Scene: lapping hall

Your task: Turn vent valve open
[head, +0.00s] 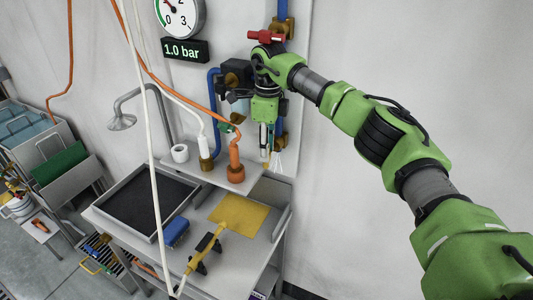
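My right arm comes in from the right, and its wrist is in front of the piping on the wall. A red valve handle (265,37) lies level beside a brass fitting on the blue pipe, just above my wrist. I cannot tell which is the vent valve. My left gripper is not in view.
A pressure gauge (180,14) hangs above a display (185,50) reading 1.0 bar. Orange and white hoses hang in front of the wall. A shelf (205,172) and a workbench with a black tray (148,240) stand below. The wall at right is bare.

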